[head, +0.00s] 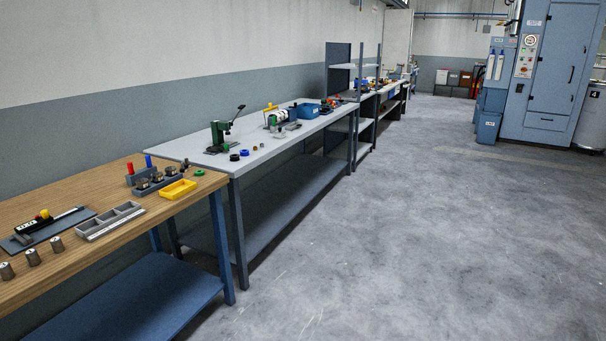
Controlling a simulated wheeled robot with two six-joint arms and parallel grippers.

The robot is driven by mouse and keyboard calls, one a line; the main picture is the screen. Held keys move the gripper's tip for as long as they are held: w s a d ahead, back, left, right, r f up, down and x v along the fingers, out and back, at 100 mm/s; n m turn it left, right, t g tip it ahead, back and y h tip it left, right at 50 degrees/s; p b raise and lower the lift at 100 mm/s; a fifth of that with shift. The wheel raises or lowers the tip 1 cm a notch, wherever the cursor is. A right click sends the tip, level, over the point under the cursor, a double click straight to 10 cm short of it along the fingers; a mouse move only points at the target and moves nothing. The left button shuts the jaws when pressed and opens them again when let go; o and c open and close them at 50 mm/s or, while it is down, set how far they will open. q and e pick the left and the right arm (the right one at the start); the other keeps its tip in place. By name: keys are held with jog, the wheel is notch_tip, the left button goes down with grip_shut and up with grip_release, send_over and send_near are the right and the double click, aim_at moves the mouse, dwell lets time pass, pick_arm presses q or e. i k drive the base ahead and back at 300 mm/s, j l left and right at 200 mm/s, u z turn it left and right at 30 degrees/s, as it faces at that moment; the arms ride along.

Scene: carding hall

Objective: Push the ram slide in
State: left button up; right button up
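I cannot make out for certain which part is the ram slide. A green hand press (221,134) with a raised dark lever stands on the near end of the grey-topped bench (190,143). A black device with a yellow knob and a pale rod (45,223) lies on a dark plate on the wooden bench (120,185). Both are small in the view, and the position of any slide is not clear. Neither of my grippers is in view.
A grey divided tray (110,221), a yellow tray (178,190) and several metal cylinders (31,257) are on the wooden bench. A blue box (308,111) is farther along the grey bench. Blue cabinets (550,75) stand far right. The concrete floor (420,220) is clear.

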aim_at(219, 146)
jog(key=i, duration=2.15)
